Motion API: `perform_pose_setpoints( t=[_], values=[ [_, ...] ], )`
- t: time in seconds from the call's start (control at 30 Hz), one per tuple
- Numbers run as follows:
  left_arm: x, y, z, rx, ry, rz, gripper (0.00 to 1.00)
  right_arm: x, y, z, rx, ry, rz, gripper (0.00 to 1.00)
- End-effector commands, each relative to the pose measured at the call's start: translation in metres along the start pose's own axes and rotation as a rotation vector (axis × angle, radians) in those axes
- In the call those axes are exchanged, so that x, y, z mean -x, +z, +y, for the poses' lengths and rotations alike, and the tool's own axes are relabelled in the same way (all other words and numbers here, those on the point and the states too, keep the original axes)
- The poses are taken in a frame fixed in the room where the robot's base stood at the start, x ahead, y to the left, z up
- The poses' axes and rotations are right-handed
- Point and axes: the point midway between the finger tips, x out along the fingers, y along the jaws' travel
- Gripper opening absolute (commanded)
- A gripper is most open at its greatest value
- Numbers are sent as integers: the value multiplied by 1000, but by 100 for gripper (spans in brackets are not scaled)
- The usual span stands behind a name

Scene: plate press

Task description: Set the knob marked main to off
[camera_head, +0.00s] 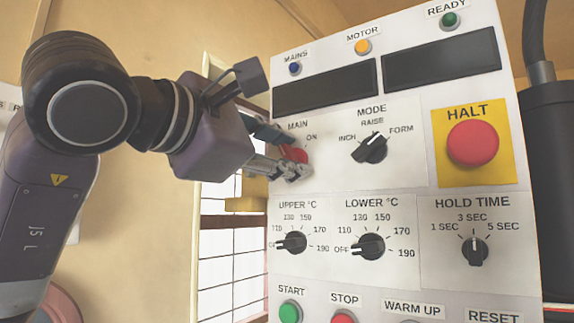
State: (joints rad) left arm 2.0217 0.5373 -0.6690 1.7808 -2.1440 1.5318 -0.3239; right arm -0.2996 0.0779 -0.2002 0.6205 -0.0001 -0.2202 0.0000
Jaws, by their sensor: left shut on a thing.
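The red knob marked MAIN (294,154) is at the upper left of the control panel in the head view. My left gripper (286,153) comes in from the left and is shut on this knob. The gripper covers the left part of the knob and its surroundings. The ON mark (311,137) shows to the upper right of the knob; an off mark is hidden. The direction the knob points cannot be made out clearly. My right gripper is not in view.
The white panel (400,190) also carries the MODE knob (371,148), a big red HALT button (472,143) on yellow, the upper (293,243) and lower temperature knobs (369,247) and the HOLD TIME knob (474,250). A green START button (290,313) sits below.

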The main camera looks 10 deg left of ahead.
Motion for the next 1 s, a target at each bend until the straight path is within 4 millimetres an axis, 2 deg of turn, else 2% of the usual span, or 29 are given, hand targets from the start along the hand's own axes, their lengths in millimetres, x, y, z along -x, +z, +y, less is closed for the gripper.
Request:
perform_pose_setpoints(
  t=[0.3, 0.77, 0.8, 0.93, 1.0],
  values=[
    [-1, -1, -2, 94, -5, 2, 8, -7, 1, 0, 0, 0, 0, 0],
    [-1, -1, -2, 107, -6, 3, 8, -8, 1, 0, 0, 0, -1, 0],
    [-1, -1, -2, 107, -6, 3, 34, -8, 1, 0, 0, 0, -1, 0],
    [-1, -1, -1, 106, -5, 2, 49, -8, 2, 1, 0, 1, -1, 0],
    [-1, -1, -1, 106, -4, 2, 50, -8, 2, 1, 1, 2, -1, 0]
  ],
)
